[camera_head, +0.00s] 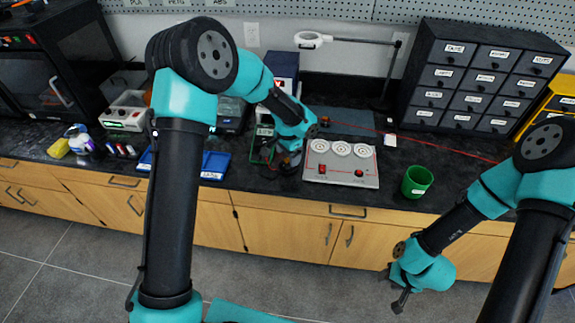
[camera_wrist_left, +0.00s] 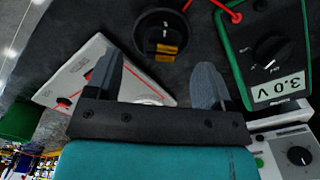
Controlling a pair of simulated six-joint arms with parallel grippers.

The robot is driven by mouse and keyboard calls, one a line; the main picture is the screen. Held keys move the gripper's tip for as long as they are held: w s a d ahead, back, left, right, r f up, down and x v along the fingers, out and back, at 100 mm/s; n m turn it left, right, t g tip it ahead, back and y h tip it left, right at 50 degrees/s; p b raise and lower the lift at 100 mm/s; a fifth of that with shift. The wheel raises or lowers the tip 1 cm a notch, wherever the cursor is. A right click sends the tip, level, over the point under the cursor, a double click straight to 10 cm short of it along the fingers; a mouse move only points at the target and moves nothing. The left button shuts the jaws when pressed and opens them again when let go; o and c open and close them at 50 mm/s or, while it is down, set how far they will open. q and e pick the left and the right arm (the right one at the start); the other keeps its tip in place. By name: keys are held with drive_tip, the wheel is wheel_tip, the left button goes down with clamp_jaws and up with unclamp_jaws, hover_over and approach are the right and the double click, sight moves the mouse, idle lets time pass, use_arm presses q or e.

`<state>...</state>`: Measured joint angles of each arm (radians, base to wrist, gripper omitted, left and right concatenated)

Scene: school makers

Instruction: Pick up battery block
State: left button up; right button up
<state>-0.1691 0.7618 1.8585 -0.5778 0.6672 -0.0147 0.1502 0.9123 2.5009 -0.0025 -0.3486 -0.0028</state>
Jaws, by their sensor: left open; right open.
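In the left wrist view, a small black block with a gold-orange band (camera_wrist_left: 163,48) sits on a dark round base on the counter. It looks like a battery block, but I cannot be sure. My left gripper (camera_wrist_left: 158,68) is open, with one finger to each side of and just short of this block; nothing is between the fingers. In the head view my left gripper (camera_head: 290,160) is low over the counter and largely hides that spot. My right gripper (camera_head: 402,300) is empty, in front of the cabinets and below counter height.
A green-framed meter reading 3.0 V (camera_wrist_left: 277,88) stands close on one side, with a red wire nearby. A grey panel with three dials (camera_head: 341,178) is to the right in the head view. A green cup (camera_head: 417,182), blue tray (camera_head: 215,162) and drawer cabinet (camera_head: 477,75) stand around.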

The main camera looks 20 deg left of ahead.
sight(287, 161)
use_arm(q)
drive_tip(key=shift+a+f, duration=0.1)
drive_tip(key=shift+f, duration=1.75)
drive_tip(key=shift+c, duration=0.3)
drive_tip(key=c, duration=1)
drive_tip(key=shift+c, duration=0.2)
drive_tip(key=shift+w+r, duration=0.1)
drive_tip(key=shift+r, duration=0.5)
wheel_tip(287, 161, up, 3)
drive_tip(key=shift+f, duration=0.2)
drive_tip(key=s+d+r, duration=0.1)
drive_tip(key=s+d, duration=0.3)
drive_tip(key=s, duration=1.1)
drive_tip(key=shift+s+d+r, duration=0.15)
drive_tip(key=shift+s+d, duration=0.05)
drive_tip(key=shift+s, duration=0.05)
